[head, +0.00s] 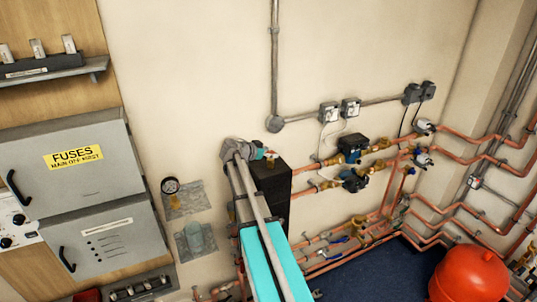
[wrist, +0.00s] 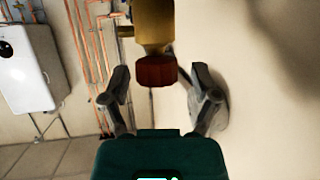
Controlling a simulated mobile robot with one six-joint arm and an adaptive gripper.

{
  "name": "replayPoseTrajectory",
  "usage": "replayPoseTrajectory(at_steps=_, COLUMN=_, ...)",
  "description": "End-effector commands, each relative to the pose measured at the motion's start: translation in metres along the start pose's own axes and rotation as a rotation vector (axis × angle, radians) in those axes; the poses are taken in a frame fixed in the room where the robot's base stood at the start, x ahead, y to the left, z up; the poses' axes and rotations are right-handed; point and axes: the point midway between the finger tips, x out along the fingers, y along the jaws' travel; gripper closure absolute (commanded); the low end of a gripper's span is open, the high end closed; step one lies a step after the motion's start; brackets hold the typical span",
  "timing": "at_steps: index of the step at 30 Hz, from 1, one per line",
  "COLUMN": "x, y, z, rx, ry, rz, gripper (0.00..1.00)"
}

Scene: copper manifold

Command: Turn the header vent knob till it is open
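In the wrist view, a dark red knob (wrist: 156,72) sits on the end of a brass vent body (wrist: 153,25). My gripper (wrist: 160,82) is open, with one finger on each side of the knob and a gap showing on both sides. It looks empty, and I cannot tell how far the knob reaches between the fingertips. In the head view, my gripper (head: 240,150) is by the wall, just left of the top of a black upright box (head: 272,185). A small red and brass fitting (head: 270,154) shows there, partly hidden.
Copper pipes (head: 440,150) with pumps and valves run along the wall to the right. A grey fuse cabinet (head: 75,160) hangs at left. A red round vessel (head: 468,275) stands at lower right. A white wall unit (wrist: 30,65) is left in the wrist view.

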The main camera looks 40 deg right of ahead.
Motion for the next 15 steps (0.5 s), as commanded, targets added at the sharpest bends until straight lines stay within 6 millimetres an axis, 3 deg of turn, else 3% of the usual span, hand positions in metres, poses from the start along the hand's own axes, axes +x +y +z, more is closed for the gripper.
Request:
replayPoseTrajectory(at_steps=2, x=0.0, y=0.0, z=0.0, rx=0.0, ry=0.0, rz=0.0, gripper=0.44)
replayPoseTrajectory(at_steps=11, x=0.0, y=-0.001, z=0.0, rx=0.0, ry=0.0, rz=-0.001, gripper=1.0)
replayPoseTrajectory(at_steps=12, x=-0.01, y=0.001, z=0.004, rx=-0.001, ry=0.001, rz=-0.002, gripper=1.0)
replayPoseTrajectory(at_steps=15, x=-0.005, y=-0.001, z=0.002, rx=-0.001, ry=0.0, rz=-0.005, gripper=1.0)
